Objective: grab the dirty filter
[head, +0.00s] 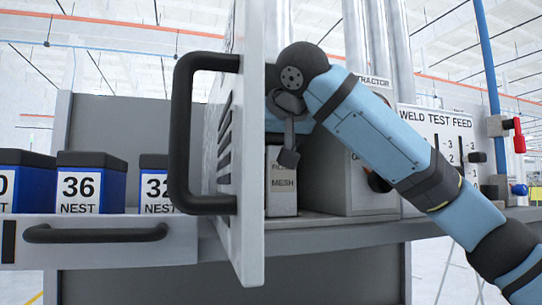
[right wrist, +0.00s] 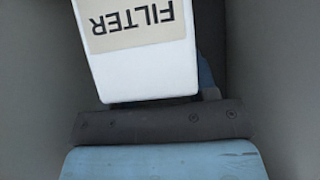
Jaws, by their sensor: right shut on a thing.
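My right arm comes in from the right in the head view, its gripper (head: 288,148) reaching down behind an open white door panel. In the right wrist view a white block labelled "FILTER" (right wrist: 140,75), seen upside down, lies close against the dark and blue parts of my gripper (right wrist: 160,122). The gripper is shut on this filter; the contact itself is mostly hidden. My left gripper is not in view.
The white door panel (head: 247,235) with a black handle (head: 183,135) stands edge-on left of the gripper. Blue nest bins (head: 92,182) sit left on the bench, above a drawer handle (head: 95,234). A grey cabinet and the "WELD TEST FEED" panel (head: 437,135) stand right. Grey walls flank the filter closely.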

